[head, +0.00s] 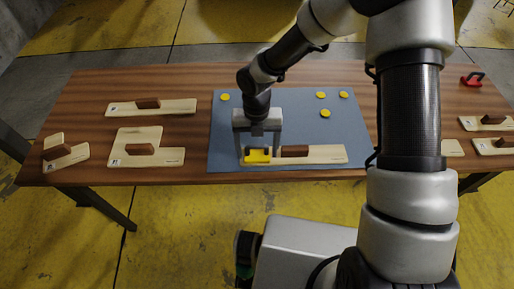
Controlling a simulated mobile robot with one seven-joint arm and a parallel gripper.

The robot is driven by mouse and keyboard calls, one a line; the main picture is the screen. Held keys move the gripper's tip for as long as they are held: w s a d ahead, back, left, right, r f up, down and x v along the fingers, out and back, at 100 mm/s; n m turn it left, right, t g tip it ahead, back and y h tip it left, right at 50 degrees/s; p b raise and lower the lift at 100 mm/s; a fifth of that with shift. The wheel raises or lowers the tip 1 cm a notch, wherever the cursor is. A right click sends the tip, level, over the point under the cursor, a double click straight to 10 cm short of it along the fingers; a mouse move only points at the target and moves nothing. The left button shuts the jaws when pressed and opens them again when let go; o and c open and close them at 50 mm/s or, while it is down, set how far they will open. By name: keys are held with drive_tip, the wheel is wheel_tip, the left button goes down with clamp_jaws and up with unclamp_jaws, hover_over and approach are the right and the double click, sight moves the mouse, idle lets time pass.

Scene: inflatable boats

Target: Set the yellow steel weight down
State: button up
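The yellow steel weight (257,157) is a small yellow block with a dark upper part, near the front edge of the blue-grey mat. My gripper (257,151) points down at it, with one grey finger on each side, and appears shut on it. The weight is over the left end of a pale wooden board (325,154). A brown block (294,151) lies on that board just right of the weight. I cannot tell whether the weight touches the board, since the gripper hides part of it.
The blue-grey mat (290,125) lies on a brown wooden table (85,105). Several yellow discs (325,113) lie on its back part. More pale boards with brown blocks (140,149) lie left and right. A red-handled object (472,79) sits at the far right. My arm hides part of the right side.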

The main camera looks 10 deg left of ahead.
drive_tip(key=shift+o, duration=0.5)
drive_tip(key=shift+r, duration=0.15)
wheel_tip(320, 180, up, 12)
drive_tip(key=w+p, duration=0.1)
drive_tip(key=shift+w+a, duration=0.2)
